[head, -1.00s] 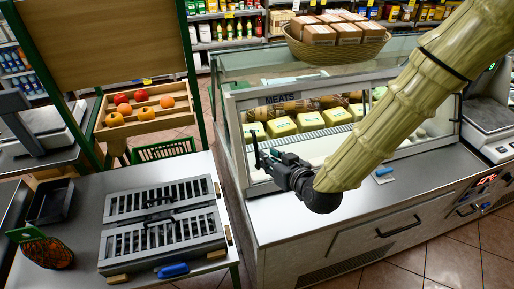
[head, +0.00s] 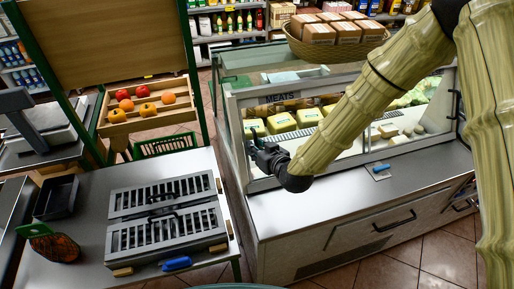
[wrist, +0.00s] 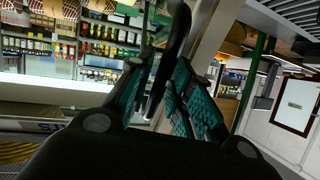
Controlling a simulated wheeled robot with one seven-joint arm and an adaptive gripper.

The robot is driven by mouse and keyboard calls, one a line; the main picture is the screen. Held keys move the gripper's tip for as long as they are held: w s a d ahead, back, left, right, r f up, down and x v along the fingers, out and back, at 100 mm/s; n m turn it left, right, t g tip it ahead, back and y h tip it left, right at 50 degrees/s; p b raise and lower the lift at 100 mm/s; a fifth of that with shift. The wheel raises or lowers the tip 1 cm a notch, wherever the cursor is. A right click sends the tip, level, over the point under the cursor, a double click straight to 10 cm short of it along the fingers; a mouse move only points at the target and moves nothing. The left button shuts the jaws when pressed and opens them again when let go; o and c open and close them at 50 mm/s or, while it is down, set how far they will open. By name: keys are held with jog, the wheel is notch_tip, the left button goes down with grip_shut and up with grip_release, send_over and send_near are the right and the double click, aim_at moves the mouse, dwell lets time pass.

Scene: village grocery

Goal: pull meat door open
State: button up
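The meat case has a glass front under a MEATS sign (head: 287,98), with yellow packs behind the glass. My gripper (head: 254,146) is at the left end of this front, by the dark door handle. In the wrist view my gripper (wrist: 164,84) has its teal finger pads close together on either side of the dark handle (wrist: 178,35), and appears shut on it.
A steel counter ledge (head: 335,200) runs below the glass, with a blue-handled tool (head: 380,168) on it. A grill (head: 165,222) lies on the table at left. A basket of boxes (head: 335,48) stands on the case. A fruit crate (head: 150,118) is behind the table.

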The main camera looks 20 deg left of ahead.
grip_shut()
jog(key=shift+w+d, duration=0.1)
jog(key=shift+d, duration=0.05)
